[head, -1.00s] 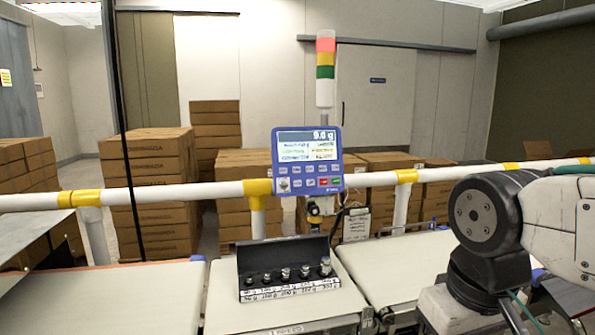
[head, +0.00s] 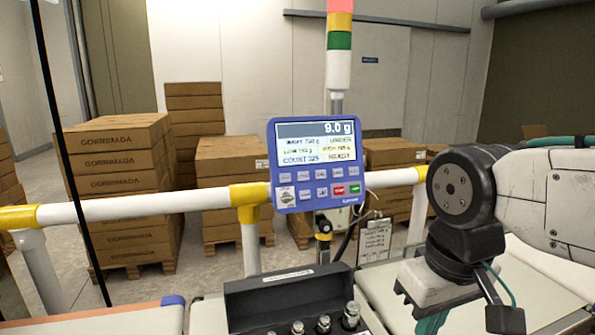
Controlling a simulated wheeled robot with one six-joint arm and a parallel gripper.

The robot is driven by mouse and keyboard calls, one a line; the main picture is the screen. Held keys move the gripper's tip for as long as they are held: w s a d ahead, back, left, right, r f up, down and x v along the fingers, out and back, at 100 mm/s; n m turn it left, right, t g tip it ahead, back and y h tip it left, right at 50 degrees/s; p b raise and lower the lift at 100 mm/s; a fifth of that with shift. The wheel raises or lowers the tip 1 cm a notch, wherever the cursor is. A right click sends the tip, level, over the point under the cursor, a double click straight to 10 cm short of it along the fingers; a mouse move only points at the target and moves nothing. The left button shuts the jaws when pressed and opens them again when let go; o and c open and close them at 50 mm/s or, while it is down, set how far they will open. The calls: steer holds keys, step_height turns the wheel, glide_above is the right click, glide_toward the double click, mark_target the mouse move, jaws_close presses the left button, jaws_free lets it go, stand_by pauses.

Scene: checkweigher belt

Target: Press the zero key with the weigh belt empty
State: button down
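Below the screen are two rows of keys, mostly pale, with a red key (head: 338,190) and a green key (head: 354,188). The key labels are too small for me to pick out the zero key. The weigh belt (head: 206,316) is at the bottom. An open black weight case (head: 287,291) stands on it with several metal weights (head: 350,314), so the belt is not empty.
A white and yellow guard rail (head: 110,211) runs behind the belts. A stack light (head: 340,45) rises behind the indicator. A clipboard (head: 374,240) hangs right of it. Stacked cartons (head: 120,180) stand beyond the rail. The right-hand belt lies partly behind my arm.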

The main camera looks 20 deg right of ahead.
mark_target(303, 176)
steer(key=shift+w, duration=0.2)
steer(key=w+a+r+m+t+y, duration=0.1)
steer(key=w+a+r+m+y, duration=0.3)
steer(key=w+a+m+y, duration=0.85)
steer(key=w+d+r+m+t, duration=0.2)
steer(key=w+d+m+t, duration=0.3)
steer(key=w, duration=0.5)
steer(key=w+d+r+m+t, duration=0.2)
steer(key=w+d+m+t, duration=0.3)
steer(key=w+m+t, duration=0.2)
steer(key=w, duration=0.2)
steer(key=shift+w+d+r, duration=0.15)
steer(key=shift+w+d, duration=0.1)
steer(key=shift+w, duration=0.1)
steer(key=shift+w+f, duration=0.4)
steer(key=shift+w, duration=1)
steer(key=shift+w+f, duration=0.4)
steer(key=shift+w, duration=1)
steer(key=shift+w+f, duration=0.4)
steer(key=shift+w, duration=1)
